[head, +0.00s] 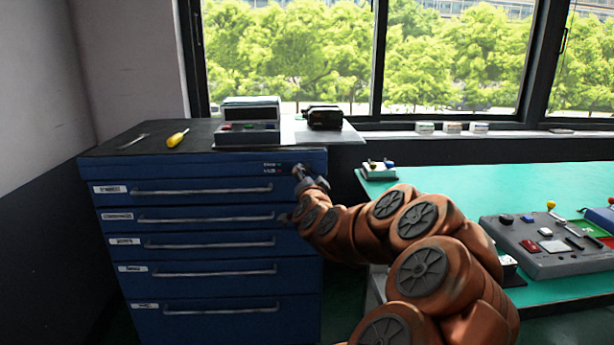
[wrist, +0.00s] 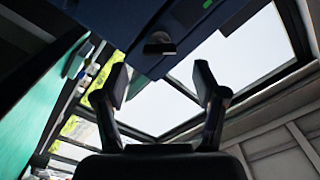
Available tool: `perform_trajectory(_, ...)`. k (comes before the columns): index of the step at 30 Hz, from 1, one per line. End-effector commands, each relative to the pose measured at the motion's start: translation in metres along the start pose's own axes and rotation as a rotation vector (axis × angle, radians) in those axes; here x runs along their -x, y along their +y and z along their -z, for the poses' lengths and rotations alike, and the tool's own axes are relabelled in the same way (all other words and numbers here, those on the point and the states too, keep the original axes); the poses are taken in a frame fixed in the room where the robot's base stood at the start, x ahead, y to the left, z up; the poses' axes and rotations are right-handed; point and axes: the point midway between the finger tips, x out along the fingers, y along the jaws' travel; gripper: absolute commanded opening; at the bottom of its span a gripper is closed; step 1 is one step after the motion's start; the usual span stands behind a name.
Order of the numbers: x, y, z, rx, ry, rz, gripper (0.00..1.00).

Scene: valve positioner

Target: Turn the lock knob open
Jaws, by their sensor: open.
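The blue drawer cabinet (head: 110,171) stands at the left in the head view, with small markings (head: 274,168) at the top right of its front. In the wrist view, its blue face (wrist: 112,22) fills the top, and a small dark grey lock knob (wrist: 160,43) sticks out from it. My gripper (head: 301,173) is at the cabinet's upper right front corner and hides that spot in the head view. In the wrist view, my gripper (wrist: 161,78) is open and empty. The knob lies beyond the fingertips, between them in the picture, with no visible contact.
A grey device (head: 247,133), a dark device (head: 325,117) and a yellow screwdriver (head: 177,138) lie on the cabinet top. Drawer handles (head: 207,191) project below. At right is a green table (head: 470,185) with a grey control panel (head: 550,258).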

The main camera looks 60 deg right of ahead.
Motion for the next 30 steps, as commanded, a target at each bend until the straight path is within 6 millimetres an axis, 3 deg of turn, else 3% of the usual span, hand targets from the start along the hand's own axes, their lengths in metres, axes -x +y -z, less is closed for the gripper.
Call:
perform_trajectory(9, 0.022, 0.001, 0.0, -0.001, 0.0, -0.001, 0.71)
perform_trajectory(30, 0.024, -0.002, -0.002, 0.002, -0.007, 0.002, 0.71)
